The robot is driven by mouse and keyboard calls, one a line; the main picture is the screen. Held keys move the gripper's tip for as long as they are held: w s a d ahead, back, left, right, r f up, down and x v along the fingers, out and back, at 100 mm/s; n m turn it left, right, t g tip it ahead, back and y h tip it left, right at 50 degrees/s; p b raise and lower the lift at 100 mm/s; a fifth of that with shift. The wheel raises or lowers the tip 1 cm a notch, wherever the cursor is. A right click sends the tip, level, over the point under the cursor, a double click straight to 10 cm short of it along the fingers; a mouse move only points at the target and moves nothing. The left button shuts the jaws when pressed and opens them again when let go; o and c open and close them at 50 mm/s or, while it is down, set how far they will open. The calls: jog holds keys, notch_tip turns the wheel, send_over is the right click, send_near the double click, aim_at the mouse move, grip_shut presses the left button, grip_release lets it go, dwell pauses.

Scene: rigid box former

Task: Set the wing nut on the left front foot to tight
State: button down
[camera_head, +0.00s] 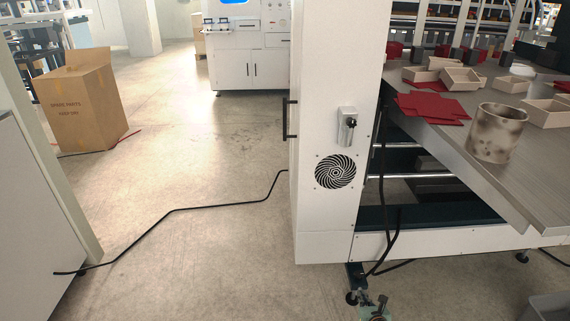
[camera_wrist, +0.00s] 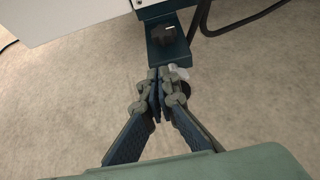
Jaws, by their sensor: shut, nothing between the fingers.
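The left front foot is a dark teal bracket (camera_wrist: 168,54) under the white machine's lower corner; in the head view the foot (camera_head: 352,297) shows near the bottom edge. My gripper (camera_wrist: 161,74) is shut and empty, with its fingertips close below the bracket's near end. A small pale piece (camera_wrist: 180,72), possibly part of the wing nut, shows just right of the fingertips. The fingers hide most of it, so its angle and any contact cannot be told. A dark round foot pad (camera_wrist: 185,88) is partly hidden behind the right finger.
The white machine (camera_head: 328,210) rises above the foot. A black cable (camera_head: 385,220) hangs beside the foot, and another cable (camera_head: 215,207) crosses the floor. The metal table (camera_head: 450,145) overhangs at right, holding a mottled cup (camera_head: 497,135).

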jog(key=shift+w+b, duration=0.4)
jog(key=shift+w, duration=0.55)
jog(key=shift+d+f, duration=0.25)
jog(key=shift+f, duration=0.35)
jog(key=shift+d+r, duration=0.1)
jog(key=shift+d, duration=0.2)
dwell(0.6)
jog(key=shift+d, duration=0.35)
jog(key=shift+d, duration=0.4)
jog(key=shift+d, duration=0.1)
dwell(0.4)
